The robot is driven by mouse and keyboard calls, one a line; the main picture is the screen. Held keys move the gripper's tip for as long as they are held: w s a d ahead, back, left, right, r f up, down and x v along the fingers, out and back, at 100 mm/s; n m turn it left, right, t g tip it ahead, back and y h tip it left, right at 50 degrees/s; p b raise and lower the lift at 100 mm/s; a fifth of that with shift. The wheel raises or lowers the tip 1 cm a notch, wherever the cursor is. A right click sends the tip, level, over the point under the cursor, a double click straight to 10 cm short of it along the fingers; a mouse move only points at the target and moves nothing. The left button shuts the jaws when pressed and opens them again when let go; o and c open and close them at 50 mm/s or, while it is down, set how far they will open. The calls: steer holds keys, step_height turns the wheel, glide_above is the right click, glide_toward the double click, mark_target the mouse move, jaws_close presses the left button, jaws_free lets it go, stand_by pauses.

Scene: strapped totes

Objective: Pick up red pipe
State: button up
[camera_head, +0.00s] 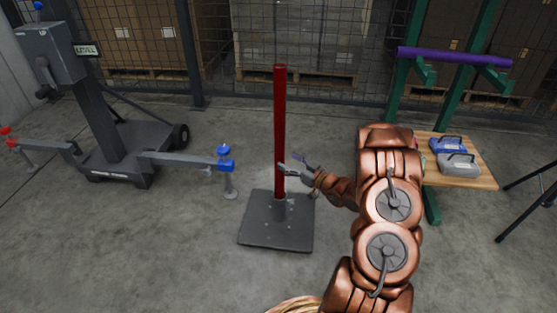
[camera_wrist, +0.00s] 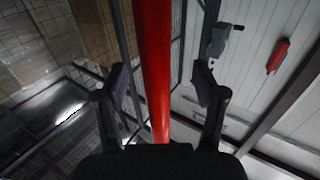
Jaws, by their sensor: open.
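The red pipe (camera_head: 280,120) stands upright in a socket on a dark square base plate (camera_head: 262,232) on the floor. My gripper (camera_head: 287,165) is at the lower half of the pipe, coming in from the right. In the wrist view the red pipe (camera_wrist: 155,70) runs between the two open fingers of my gripper (camera_wrist: 162,85), with a visible gap on each side. The fingers do not appear to touch it. How deep the pipe sits between the fingers is hard to tell.
A dark lifting machine (camera_head: 95,110) with blue and red clamps stands at the left. A green rack (camera_head: 432,205) at the right holds a purple pipe (camera_head: 455,57) and a wooden shelf (camera_head: 478,183) with two cases. A mesh fence (camera_head: 300,50) closes the back. Floor around the base is clear.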

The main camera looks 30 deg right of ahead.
mark_target(280, 157)
steer(key=w, duration=0.1)
steer(key=w+b, duration=0.1)
steer(key=w, duration=0.1)
steer(key=w+f+b, duration=0.1)
steer(key=shift+w+a+f, duration=0.1)
steer(key=shift+w+a, duration=0.2)
steer(key=shift+a, duration=0.05)
steer(key=shift+w+b, duration=0.35)
steer(key=shift+w, duration=0.1)
steer(key=shift+c, duration=0.3)
steer(key=shift+a, duration=0.1)
jaws_close()
